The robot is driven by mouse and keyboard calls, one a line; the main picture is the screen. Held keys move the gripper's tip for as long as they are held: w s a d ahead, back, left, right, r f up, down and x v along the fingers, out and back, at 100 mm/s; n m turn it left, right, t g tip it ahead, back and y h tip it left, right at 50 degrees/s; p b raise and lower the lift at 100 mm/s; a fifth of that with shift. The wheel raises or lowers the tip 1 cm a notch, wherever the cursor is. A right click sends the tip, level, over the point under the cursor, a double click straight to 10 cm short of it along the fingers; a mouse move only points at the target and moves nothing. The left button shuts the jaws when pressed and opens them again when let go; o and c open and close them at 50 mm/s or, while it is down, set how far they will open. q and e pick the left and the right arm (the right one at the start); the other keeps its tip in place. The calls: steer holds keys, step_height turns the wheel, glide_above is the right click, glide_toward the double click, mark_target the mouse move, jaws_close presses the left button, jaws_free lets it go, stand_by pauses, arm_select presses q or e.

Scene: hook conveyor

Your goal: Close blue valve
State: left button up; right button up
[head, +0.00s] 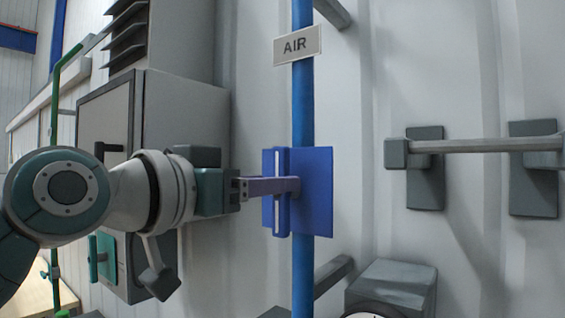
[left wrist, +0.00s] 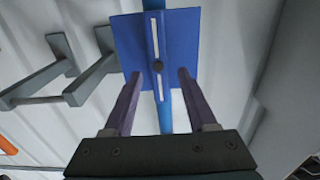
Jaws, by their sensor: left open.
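The blue valve is a blue plate (head: 318,190) with a narrower raised blue block and a pale vertical slot (head: 277,165), mounted on a blue pipe (head: 303,100). In the left wrist view the blue plate (left wrist: 185,35) shows a small dark round knob (left wrist: 157,66) partway along the slot. My left gripper (head: 294,186) is at the valve, its purple fingers pointing right. In the left wrist view its fingertips (left wrist: 160,75) are apart, one on each side of the knob, with gaps. Contact with the plate cannot be told. My right gripper is in neither view.
A white sign reading AIR (head: 297,46) is fixed to the pipe above the valve. A grey cabinet (head: 185,105) stands behind my left arm. A grey rail (head: 480,146) on wall brackets is at right. A grey box (head: 395,283) sits low at right.

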mark_target(281, 237)
arm_select(q)
steer(key=shift+p+x, duration=0.5)
steer(key=shift+x, duration=1.15)
jaws_close()
